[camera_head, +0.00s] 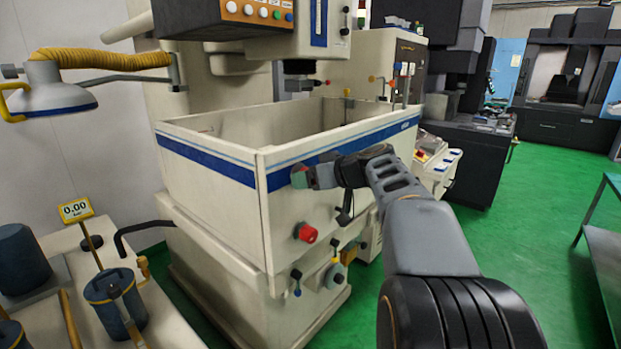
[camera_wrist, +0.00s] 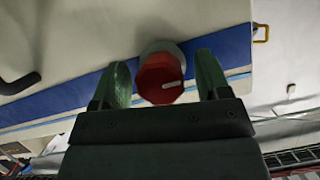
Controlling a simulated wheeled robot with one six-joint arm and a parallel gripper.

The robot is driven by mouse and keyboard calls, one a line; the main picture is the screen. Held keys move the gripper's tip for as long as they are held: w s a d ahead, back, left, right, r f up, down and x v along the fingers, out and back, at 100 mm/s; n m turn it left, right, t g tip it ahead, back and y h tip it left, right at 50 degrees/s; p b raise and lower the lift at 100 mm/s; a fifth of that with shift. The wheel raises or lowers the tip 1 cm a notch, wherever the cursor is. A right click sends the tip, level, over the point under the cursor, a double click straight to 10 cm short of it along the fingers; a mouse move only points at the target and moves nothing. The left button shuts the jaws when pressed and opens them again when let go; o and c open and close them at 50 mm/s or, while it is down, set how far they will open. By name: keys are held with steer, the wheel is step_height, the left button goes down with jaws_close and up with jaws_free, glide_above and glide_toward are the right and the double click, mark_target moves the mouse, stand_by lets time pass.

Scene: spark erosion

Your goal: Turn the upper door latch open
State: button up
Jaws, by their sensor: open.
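The upper door latch, a red knob on a pale round base, shows in the wrist view (camera_wrist: 160,79) against the blue stripe of the white tank. A small pale mark is on its face. My gripper (camera_wrist: 163,68) is open, with one green finger on each side of the knob and a visible gap on both sides. In the head view my gripper (camera_head: 300,178) is at the tank's front face near the corner, and it mostly hides the upper latch. A second red knob (camera_head: 306,232) sits lower on the same face.
The white tank (camera_head: 210,155) has an open top. Valves with blue and yellow handles (camera_head: 296,275) are below the lower knob. A bench with a blue pot (camera_head: 112,300) stands at the lower left. Green floor (camera_head: 540,220) is clear to the right.

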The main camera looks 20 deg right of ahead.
steer(key=shift+c, duration=0.5)
steer(key=c, duration=0.8)
steer(key=shift+c, duration=0.2)
steer(key=shift+f+m+g+y+b, duration=0.15)
steer(key=shift+m+g+y+b, duration=0.15)
steer(key=shift+m+y+b, duration=0.7)
steer(key=m+y+b, duration=0.1)
steer(key=m+y, duration=0.1)
steer(key=m, duration=0.2)
steer(key=m+y, duration=0.1)
steer(key=m, duration=0.2)
steer(key=shift+m+y+b, duration=0.3)
steer(key=shift+m+b, duration=0.1)
steer(key=shift+m+t+y, duration=0.6)
steer(key=shift+m+y, duration=0.2)
steer(key=shift+m, duration=1.3)
